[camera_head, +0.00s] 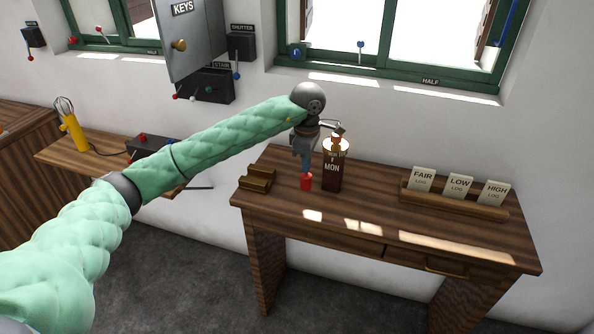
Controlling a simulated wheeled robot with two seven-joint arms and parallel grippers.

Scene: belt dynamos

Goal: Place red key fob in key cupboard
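The red key fob (306,182) is a small red piece near the left end of the wooden desk (375,217). My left gripper (306,172) points down directly above it, with the fingertips at or very near its top. The fingers are too small here to tell whether they are open or closed on it. The grey key cupboard (205,45), labelled KEYS, hangs on the wall at upper left. Its front panel has a brass knob (179,45). Its inside is not visible. My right gripper is not in view.
A dark MON block (333,170) with a brass and orange top stands just right of the gripper. A brown wooden holder (258,179) is left of the fob. A rack (455,204) holds FAIR, LOW and HIGH cards. A side shelf (90,157) stands left, below the cupboard.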

